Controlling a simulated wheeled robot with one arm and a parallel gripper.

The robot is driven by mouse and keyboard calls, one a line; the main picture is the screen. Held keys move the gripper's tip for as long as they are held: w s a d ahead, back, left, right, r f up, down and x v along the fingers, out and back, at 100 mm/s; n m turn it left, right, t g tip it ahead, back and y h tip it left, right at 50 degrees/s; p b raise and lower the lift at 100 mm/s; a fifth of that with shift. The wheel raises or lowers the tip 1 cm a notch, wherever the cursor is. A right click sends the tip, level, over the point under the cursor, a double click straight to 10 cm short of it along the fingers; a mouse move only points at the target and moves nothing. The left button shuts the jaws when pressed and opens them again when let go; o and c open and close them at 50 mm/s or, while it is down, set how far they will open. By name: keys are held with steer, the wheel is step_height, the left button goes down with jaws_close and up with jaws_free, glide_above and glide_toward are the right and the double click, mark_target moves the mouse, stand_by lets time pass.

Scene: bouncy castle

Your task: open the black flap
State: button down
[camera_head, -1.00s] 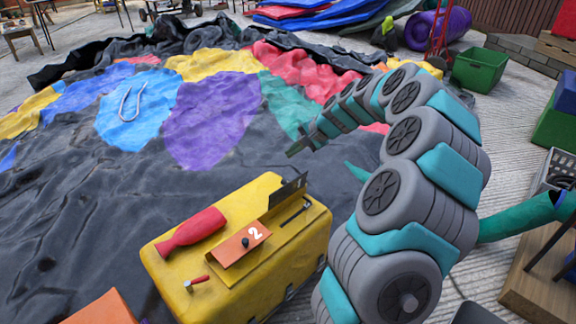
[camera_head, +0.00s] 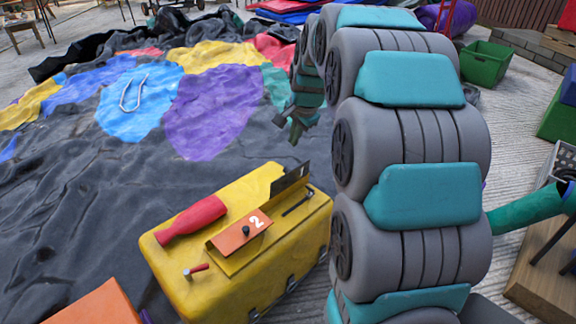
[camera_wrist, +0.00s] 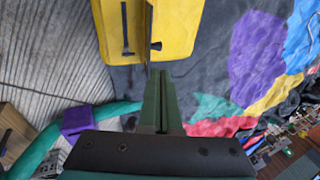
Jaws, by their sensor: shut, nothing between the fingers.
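The black flap (camera_head: 291,180) stands up from the top of the yellow box (camera_head: 180,290), near its far right end. In the wrist view the flap (camera_wrist: 149,38) is seen nearly edge-on, with a small black knob (camera_wrist: 156,46) on its right side. My gripper (camera_head: 293,126) is beyond the box in the head view, above the black sheet. In the wrist view its green fingers (camera_wrist: 157,74) are together and empty, pointing at the flap's near end. I cannot tell whether they touch it.
An orange flap marked 2 (camera_head: 240,236), a red bottle-shaped object (camera_head: 192,220), a small red-handled tool (camera_head: 196,271) and a dark T-shaped tool (camera_head: 298,203) are on the box. A patchwork sheet (camera_head: 60,190) spreads left. A green crate (camera_head: 486,64) stands far right.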

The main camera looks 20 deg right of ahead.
mark_target(285, 168)
steer(key=p+x, duration=0.1)
steer(key=x, duration=1.3)
steer(key=shift+s+d, duration=0.15)
steer(key=shift+w+r, duration=0.15)
steer(key=shift+w, duration=0.1)
steer(key=shift+w+g+h+p, duration=0.45)
steer(key=shift+g+p, duration=0.15)
steer(key=shift+g, duration=0.1)
steer(key=shift+w+a+f+g+h+p, duration=0.15)
steer(key=shift+w+a+f+g, duration=0.15)
steer(key=shift+g, duration=0.2)
steer(key=shift+w+a+f+g+h+p, duration=0.15)
steer(key=shift+w+a+g, duration=0.1)
steer(key=shift+w+g, duration=0.2)
steer(key=shift+s+d, duration=0.1)
steer(key=shift+s, duration=0.1)
